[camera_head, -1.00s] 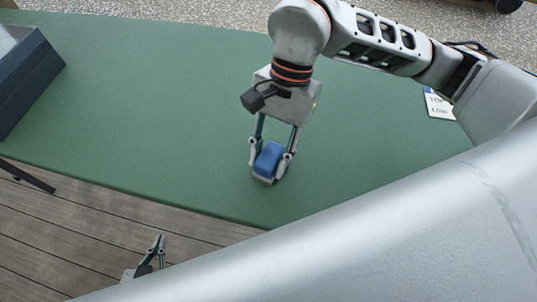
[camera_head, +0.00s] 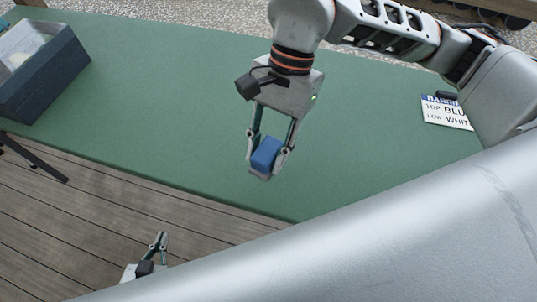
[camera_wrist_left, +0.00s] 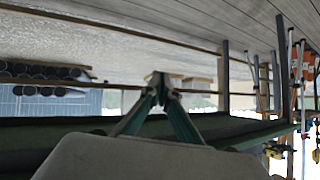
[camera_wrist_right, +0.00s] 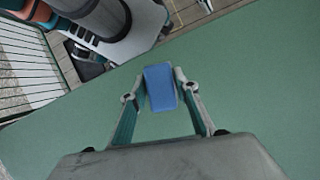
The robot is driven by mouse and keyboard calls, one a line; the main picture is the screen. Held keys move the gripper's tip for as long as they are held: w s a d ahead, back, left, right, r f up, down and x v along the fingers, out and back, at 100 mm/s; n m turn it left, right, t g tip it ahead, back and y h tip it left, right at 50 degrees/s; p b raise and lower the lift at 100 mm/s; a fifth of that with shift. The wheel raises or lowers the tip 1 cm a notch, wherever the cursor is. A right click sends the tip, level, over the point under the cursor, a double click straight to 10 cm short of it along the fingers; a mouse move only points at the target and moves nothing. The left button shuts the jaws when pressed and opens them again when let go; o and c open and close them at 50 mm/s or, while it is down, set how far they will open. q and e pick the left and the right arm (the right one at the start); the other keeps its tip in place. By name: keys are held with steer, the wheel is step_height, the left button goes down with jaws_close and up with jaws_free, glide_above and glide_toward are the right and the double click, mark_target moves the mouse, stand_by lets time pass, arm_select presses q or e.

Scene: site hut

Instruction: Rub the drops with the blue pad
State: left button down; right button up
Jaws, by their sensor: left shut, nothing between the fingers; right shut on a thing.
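The blue pad (camera_head: 266,153) has a pale underside and is held between the fingertips of my right gripper (camera_head: 268,168), over the green table (camera_head: 180,110) near its front edge. In the right wrist view the pad (camera_wrist_right: 160,87) sits between both fingers. I cannot tell whether it touches the table. No drops can be made out on the table. My left gripper (camera_head: 160,240) is shut and empty, low over the wooden floor in front of the table. In the left wrist view its fingertips (camera_wrist_left: 160,82) meet.
A dark box (camera_head: 45,75) with pale contents stands at the table's left end. A printed sign (camera_head: 446,112) lies at the right. The middle of the table is clear. My large grey body part covers the lower right of the head view.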

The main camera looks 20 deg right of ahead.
steer(key=shift+r+p, duration=0.3)
steer(key=shift+r, duration=0.7)
